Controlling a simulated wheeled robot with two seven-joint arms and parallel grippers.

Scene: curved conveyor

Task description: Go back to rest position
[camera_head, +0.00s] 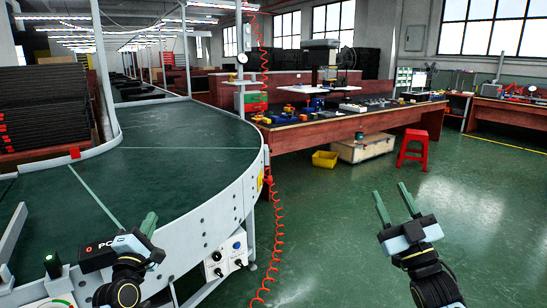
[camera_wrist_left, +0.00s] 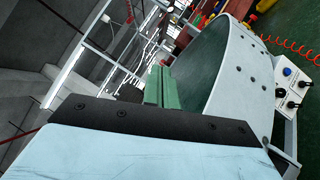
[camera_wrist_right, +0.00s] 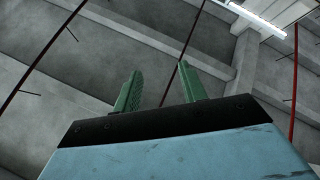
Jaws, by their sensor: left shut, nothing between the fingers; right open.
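My left gripper (camera_head: 148,224) is at the lower left of the head view, in front of the near edge of the curved conveyor. In the left wrist view its green fingers (camera_wrist_left: 160,84) are together with nothing between them. My right gripper (camera_head: 393,203) is at the lower right of the head view, raised over open floor with its fingers pointing up. In the right wrist view its two green fingers (camera_wrist_right: 160,92) stand apart and empty, with the ceiling behind them.
The curved conveyor (camera_head: 175,150) with a green belt fills the left side and looks empty. A control box (camera_head: 226,257) and a coiled red hose (camera_head: 275,235) are at its side. A workbench (camera_head: 330,125), yellow bin (camera_head: 325,159) and red stool (camera_head: 413,149) stand behind. The right floor is clear.

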